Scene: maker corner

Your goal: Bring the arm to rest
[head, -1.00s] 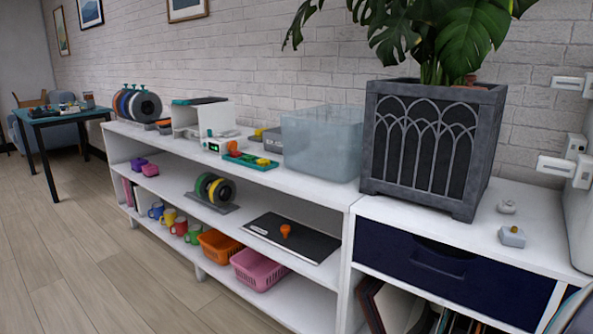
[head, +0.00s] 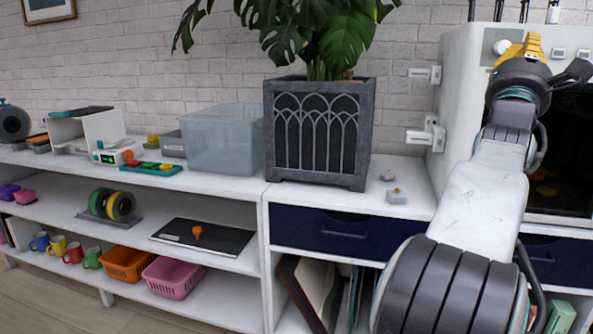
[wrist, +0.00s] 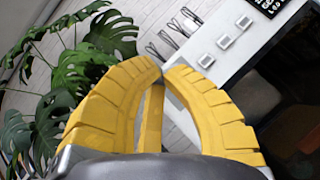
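My arm rises along the right side of the head view. My gripper (head: 533,44), with yellow fingers, is raised in front of the white cabinet-like machine (head: 455,80). In the wrist view my gripper (wrist: 163,70) has its two ribbed yellow fingers curved together, with the tips almost meeting. I see no object held between them.
A potted plant (head: 320,140) in a dark planter stands left of my arm on the white shelf unit (head: 230,187). A clear bin (head: 225,140) stands further left. The floor (head: 60,300) at lower left is clear.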

